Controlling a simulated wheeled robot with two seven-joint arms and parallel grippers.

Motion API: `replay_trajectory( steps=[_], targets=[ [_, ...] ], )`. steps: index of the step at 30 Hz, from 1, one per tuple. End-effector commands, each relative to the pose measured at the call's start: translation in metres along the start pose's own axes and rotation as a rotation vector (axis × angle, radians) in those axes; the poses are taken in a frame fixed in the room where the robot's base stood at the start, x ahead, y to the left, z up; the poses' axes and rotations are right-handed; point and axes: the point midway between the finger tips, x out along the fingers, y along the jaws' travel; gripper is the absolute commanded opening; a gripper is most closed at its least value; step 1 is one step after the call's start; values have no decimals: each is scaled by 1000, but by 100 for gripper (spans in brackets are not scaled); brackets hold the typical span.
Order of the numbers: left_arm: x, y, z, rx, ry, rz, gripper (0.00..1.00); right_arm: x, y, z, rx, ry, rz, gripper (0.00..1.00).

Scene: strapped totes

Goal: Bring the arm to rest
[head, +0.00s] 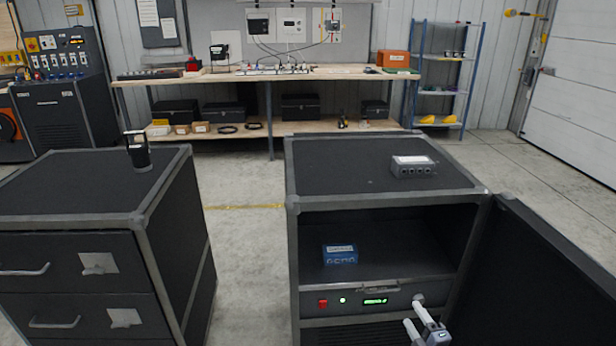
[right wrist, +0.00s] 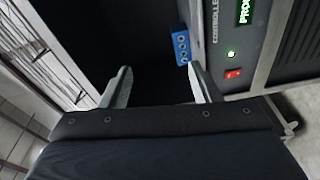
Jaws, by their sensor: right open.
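My right gripper (head: 414,311) is at the lower right of the head view, in front of the open cabinet (head: 292,250). It is open, with nothing between its two pale fingers. In the right wrist view the gripper (right wrist: 160,80) shows its fingers spread toward the dark cabinet interior. My left gripper is in neither view. A small blue block with sockets (head: 340,254) stands on the shelf inside the cabinet; it also shows in the right wrist view (right wrist: 181,47), apart from the fingers.
The cabinet door (head: 545,275) stands open at the right, close to my right gripper. A grey socket block (head: 413,167) sits on the cabinet top. A drawer cabinet (head: 75,262) with a black device (head: 137,152) stands at left. A workbench (head: 345,75) is behind.

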Motion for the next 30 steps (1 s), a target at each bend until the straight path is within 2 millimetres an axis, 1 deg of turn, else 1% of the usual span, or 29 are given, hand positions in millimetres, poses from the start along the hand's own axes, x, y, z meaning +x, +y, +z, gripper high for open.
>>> replay_trajectory(
  steps=[1,2,3,5,6,8,9,11,12,14,15,17,18,20,21,23,24,25,27,30],
  targets=[
    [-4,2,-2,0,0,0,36,3,25,-18,-129,81,15,56],
    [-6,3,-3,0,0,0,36,4,38,-30,-217,133,26,56],
    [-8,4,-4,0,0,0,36,3,56,-48,-343,210,46,56],
    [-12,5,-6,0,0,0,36,-1,83,-78,-554,337,85,56],
    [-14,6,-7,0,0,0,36,-6,100,-99,-700,424,117,56],
    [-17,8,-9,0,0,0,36,-18,121,-128,-912,549,169,56],
    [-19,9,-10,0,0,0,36,-27,134,-145,-1052,630,209,56],
    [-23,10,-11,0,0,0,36,-44,151,-169,-1257,748,275,56],
    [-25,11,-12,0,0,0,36,-56,162,-183,-1390,822,322,56],
    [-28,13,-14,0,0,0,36,-76,175,-201,-1587,932,397,56],
    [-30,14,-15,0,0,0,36,-90,184,-211,-1715,1002,450,56],
    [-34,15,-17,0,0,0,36,-111,195,-223,-1903,1101,532,56],
    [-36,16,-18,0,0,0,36,-126,202,-229,-2025,1166,590,56],
    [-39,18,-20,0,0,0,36,-148,213,-235,-2205,1257,678,56],
    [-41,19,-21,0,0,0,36,-163,219,-238,-2321,1315,738,56],
    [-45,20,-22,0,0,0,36,-185,228,-239,-2491,1397,830,56],
    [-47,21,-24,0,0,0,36,-199,234,-238,-2602,1449,893,56],
    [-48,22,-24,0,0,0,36,-209,239,-238,2572,-1424,-901,56],
    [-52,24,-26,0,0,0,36,-233,248,-233,2384,-1303,-871,56],
    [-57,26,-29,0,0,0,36,-261,260,-224,2148,-1154,-823,56]
  ],
)
